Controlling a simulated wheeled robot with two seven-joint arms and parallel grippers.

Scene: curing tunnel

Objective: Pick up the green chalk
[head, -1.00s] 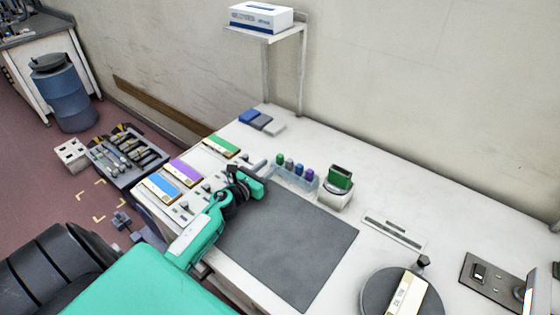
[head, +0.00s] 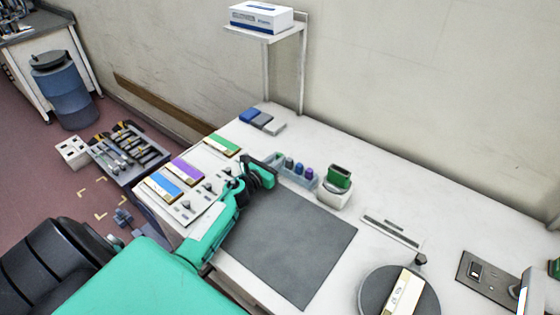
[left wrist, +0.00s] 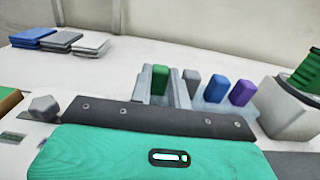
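The green chalk (left wrist: 161,80) stands upright in the left wrist view, at the left end of a row with a grey (left wrist: 191,84), a blue (left wrist: 216,89) and a purple chalk (left wrist: 242,93). The row stands in a clear, pale tray (head: 281,173) on the desk. My left gripper (head: 268,166) is at the tray's left end, its fingers (left wrist: 163,88) on either side of the green chalk. The fingers look open with narrow gaps; firm contact is not visible. In the head view the gripper largely hides the green chalk. My right gripper is not in view.
A white holder with a green-topped block (head: 335,190) stands right of the tray. A dark mat (head: 290,245) covers the desk's front. Blue and grey blocks (head: 262,121) lie further back. Coloured boxes (head: 187,169) lie left of my arm.

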